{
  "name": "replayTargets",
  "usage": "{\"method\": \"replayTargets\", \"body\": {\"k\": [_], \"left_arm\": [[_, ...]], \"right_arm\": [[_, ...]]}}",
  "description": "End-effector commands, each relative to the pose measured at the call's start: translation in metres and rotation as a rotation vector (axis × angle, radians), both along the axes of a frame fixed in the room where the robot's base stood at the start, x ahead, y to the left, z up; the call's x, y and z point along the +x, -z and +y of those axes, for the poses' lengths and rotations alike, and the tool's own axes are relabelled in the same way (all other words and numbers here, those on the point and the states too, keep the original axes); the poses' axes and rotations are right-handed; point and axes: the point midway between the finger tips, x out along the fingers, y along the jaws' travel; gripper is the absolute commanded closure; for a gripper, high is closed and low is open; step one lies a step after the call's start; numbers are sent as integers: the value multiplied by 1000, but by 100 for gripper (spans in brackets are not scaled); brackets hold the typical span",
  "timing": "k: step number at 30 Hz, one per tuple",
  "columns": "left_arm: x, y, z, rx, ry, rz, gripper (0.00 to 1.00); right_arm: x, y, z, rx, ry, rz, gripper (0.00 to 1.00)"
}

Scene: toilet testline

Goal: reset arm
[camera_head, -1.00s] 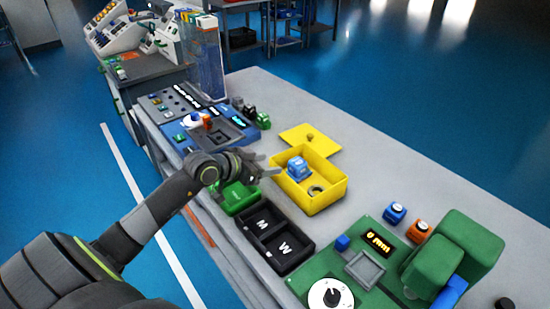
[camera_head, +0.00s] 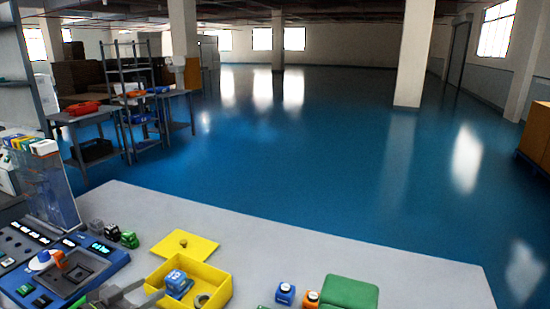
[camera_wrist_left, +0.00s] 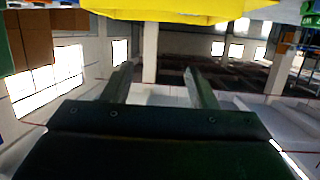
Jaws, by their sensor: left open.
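My left gripper (camera_head: 127,296) is at the bottom edge of the head view, just left of the yellow box, with its fingers apart and nothing seen between them. In the left wrist view its two fingers (camera_wrist_left: 160,82) stand apart and empty. The yellow box (camera_head: 213,284) is open, with a blue block (camera_head: 178,283) and a grey ring (camera_head: 202,300) inside. Most of my left arm is below the head view. My right gripper is not in view.
A yellow lid (camera_head: 184,245) lies behind the box. A blue panel (camera_head: 62,268) is at left, beside small dark and green blocks (camera_head: 129,240). Blue and orange cubes (camera_head: 285,293) and a green part (camera_head: 348,292) are at right. The table's back (camera_head: 300,248) is clear.

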Motion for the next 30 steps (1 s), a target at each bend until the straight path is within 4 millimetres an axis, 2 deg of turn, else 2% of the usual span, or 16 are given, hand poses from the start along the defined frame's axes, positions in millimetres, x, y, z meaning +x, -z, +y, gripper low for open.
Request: {"method": "replayTargets", "body": {"k": [3,7,12,16,20,23,27,30], "left_arm": [[-13,-23,-21,-65,31,-177,47],[-27,-50,-26,-124,-14,-364,47],[-47,-75,-9,-174,-186,-542,47],[-63,-80,15,-185,-378,-601,47],[-81,-70,43,-167,-589,-576,47],[-98,-52,62,-132,-747,-500,47],[-125,-15,81,-64,-926,-315,47],[-147,16,86,-3,-1008,-136,47]], "right_arm": [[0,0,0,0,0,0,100],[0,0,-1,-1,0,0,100],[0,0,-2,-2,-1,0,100],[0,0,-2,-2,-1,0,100],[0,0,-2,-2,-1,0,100],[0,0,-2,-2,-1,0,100],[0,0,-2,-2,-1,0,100],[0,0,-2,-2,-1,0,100]]}}
